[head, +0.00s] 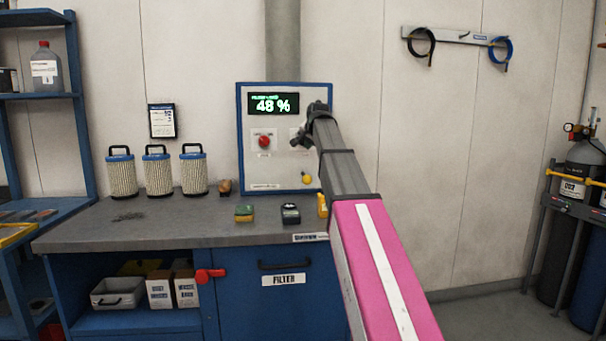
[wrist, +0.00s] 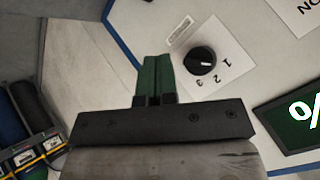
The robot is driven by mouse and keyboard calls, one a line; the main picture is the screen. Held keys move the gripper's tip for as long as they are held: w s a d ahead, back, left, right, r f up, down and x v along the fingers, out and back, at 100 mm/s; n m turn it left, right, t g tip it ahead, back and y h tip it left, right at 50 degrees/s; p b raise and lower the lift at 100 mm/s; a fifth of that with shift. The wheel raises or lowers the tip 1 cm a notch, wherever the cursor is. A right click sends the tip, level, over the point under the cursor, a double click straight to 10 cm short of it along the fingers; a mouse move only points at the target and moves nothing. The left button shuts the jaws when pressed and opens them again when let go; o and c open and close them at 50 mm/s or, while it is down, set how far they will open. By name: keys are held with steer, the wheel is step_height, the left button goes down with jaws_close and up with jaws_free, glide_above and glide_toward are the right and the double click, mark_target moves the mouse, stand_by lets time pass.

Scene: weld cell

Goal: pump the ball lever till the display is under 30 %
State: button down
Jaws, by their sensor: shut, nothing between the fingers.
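A blue-edged panel (head: 250,165) on the wall carries a display (head: 273,104) that reads 48 %. The display's "%" end also shows at the right of the wrist view (wrist: 295,115). A yellow ball (head: 307,179), the ball lever's knob, sits low at the panel's right; its shaft cannot be made out, and it is not in the wrist view.
A red button (head: 264,142) is left of my gripper on the panel. Below, the grey bench (head: 150,228) holds three filters (head: 157,173), a green-yellow device (head: 244,213), a dark device (head: 290,213) and a yellow item (head: 323,205). Gas bottles (head: 567,245) stand far right.

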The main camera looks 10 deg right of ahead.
mark_target(305, 177)
steer(key=shift+w, duration=0.35)
steer(key=shift+f, duration=0.15)
steer(key=shift+f, duration=4.25)
steer(key=shift+f, duration=0.15)
steer(key=shift+f, duration=0.3)
